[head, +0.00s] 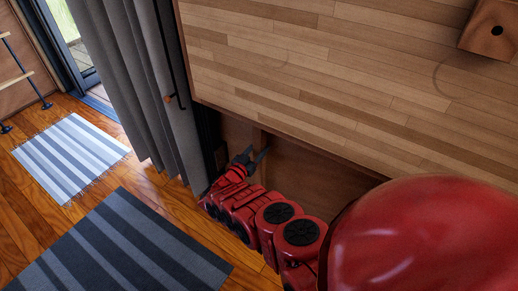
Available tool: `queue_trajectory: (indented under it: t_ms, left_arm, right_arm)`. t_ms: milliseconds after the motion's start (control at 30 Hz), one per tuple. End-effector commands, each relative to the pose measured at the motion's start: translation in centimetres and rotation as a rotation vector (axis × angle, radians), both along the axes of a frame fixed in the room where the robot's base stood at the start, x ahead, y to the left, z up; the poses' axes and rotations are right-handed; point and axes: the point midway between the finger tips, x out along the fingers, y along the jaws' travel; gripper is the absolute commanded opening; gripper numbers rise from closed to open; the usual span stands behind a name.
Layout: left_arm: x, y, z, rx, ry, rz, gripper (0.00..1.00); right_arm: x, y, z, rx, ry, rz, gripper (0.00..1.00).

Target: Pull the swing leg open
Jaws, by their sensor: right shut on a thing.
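The swing leg (257,138) shows as a narrow upright wooden edge in the shadow under the wooden tabletop, in the middle of the head view. My right arm reaches in from the lower right. Its dark gripper (252,157) is under the front edge of the tabletop, shut on the swing leg. The grip itself is small and dark, and the lower part of the leg is hidden behind my red arm. My left gripper is not in view.
The wooden tabletop (330,65) overhangs the gripper, with a wooden block (490,32) on it. A grey curtain (135,80) hangs at the left of the table. Striped rugs, one light (70,155) and one dark (120,245), lie on the floor (165,190).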

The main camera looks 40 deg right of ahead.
Motion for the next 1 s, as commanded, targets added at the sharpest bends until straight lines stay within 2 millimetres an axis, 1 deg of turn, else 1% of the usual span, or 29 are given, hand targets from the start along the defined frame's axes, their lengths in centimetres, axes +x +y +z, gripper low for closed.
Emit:
queue_trajectory:
  t_ms: [33, 100, 133, 1000]
  left_arm:
    - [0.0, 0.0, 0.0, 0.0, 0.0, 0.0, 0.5]
    - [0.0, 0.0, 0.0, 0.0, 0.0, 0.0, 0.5]
    - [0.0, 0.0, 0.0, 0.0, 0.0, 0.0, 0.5]
    - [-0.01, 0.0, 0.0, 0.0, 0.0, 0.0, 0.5]
  right_arm:
    - [0.0, 0.01, -0.01, 0.0, 0.0, 0.0, 0.15]
    - [0.01, 0.01, 0.0, 0.0, 0.0, 0.0, 0.03]
    - [0.01, 0.01, 0.0, 0.0, 0.0, 0.0, 0.0]
    - [-0.01, 0.02, -0.02, 0.0, 0.0, 0.0, 0.0]
